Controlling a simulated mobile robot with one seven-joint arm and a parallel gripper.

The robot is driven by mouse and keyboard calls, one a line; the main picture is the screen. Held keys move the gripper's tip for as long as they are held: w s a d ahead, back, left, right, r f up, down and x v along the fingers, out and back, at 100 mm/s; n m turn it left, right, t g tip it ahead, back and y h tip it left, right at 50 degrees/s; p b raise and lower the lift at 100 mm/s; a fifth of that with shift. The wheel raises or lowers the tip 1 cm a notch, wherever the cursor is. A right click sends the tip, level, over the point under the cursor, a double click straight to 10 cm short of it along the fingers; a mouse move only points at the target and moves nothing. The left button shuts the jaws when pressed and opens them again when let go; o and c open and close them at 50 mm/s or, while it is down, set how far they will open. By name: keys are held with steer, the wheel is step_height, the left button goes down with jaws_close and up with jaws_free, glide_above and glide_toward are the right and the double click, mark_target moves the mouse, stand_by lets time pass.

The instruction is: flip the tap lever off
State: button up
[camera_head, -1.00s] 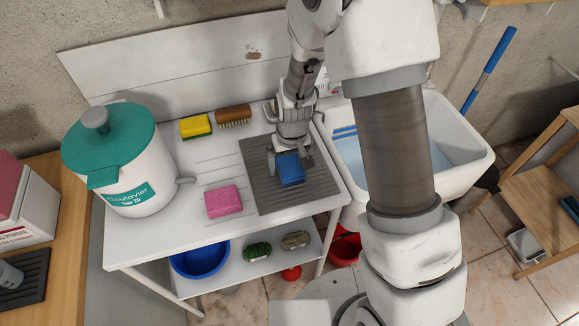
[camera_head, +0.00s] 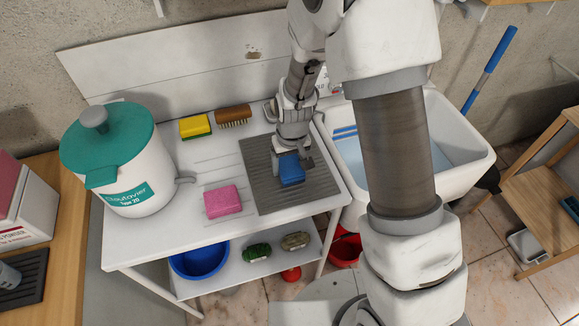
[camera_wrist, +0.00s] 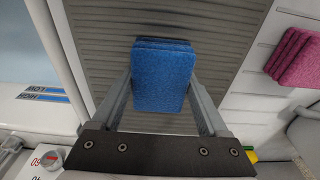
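A white drum with a teal lid (camera_head: 120,165) stands at the left of the white worktop. A small grey tap (camera_head: 186,180) sticks out from its right side; its lever is too small to make out. My gripper (camera_head: 291,168) is over the grey ribbed mat, well to the right of the tap. Its fingers are on both sides of a blue sponge (camera_head: 293,172) and appear to touch it. In the wrist view the blue sponge (camera_wrist: 163,75) lies between the two fingertips. I cannot tell whether the sponge is clear of the mat.
A pink sponge (camera_head: 222,200) lies between the drum and the mat (camera_head: 315,190). A yellow sponge (camera_head: 195,126) and a brown brush (camera_head: 233,116) lie at the back. A white sink (camera_head: 455,150) with water is at the right. A blue bowl (camera_head: 198,262) is on the lower shelf.

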steer(key=c, duration=0.7)
